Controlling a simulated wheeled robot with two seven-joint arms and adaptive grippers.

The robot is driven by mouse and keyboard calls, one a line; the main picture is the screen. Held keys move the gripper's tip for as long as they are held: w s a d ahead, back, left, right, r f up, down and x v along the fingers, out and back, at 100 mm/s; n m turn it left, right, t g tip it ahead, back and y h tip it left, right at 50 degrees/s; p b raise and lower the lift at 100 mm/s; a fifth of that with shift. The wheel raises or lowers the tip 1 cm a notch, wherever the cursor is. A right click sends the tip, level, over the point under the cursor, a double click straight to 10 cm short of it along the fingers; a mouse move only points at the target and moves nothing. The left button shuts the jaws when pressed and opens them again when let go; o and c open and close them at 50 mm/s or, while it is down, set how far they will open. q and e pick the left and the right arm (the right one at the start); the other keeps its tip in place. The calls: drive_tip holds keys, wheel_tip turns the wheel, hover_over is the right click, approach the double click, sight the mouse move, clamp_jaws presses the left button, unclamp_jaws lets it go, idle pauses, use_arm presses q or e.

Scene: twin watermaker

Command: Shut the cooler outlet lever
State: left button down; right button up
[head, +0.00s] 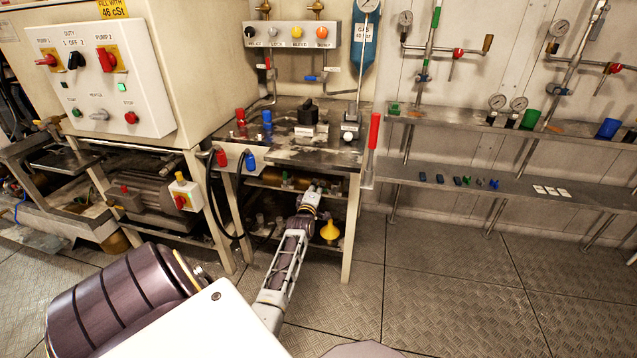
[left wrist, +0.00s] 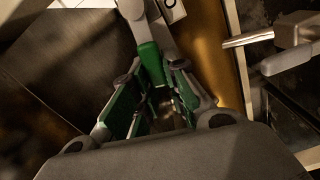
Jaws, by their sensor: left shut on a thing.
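The cooler, a brass-coloured cylinder (head: 288,181), lies on the shelf under the middle bench. It also shows at the right of the left wrist view (left wrist: 212,45). The outlet lever, a grey metal bar with a green grip (left wrist: 148,62), hangs beside the cylinder in the left wrist view. My left gripper (left wrist: 152,76) has its green-padded fingers on either side of this grip and is shut on it. In the head view my left gripper (head: 316,190) reaches under the bench, and the lever is too hidden to make out. My right gripper is not in view.
Above my gripper is the bench top (head: 335,152). A bench leg (head: 351,230) and a yellow funnel (head: 330,231) stand just right of it. In the left wrist view a metal pipe fitting (left wrist: 290,50) sits right of the cylinder. The floor (head: 450,290) at right is clear.

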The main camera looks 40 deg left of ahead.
use_arm(q)
drive_tip(key=shift+a+f+n+p, duration=0.1)
drive_tip(key=shift+f+n+p, duration=0.25)
drive_tip(key=shift+f+n, duration=0.45)
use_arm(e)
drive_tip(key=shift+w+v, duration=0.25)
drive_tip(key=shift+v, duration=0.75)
use_arm(q)
drive_tip(key=shift+r+n, duration=0.15)
drive_tip(key=shift+n, duration=0.15)
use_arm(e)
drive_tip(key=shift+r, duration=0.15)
use_arm(q)
drive_tip(key=c, duration=1.4)
unclamp_jaws()
drive_tip(key=shift+s, duration=0.2)
drive_tip(key=shift+v, duration=5.85)
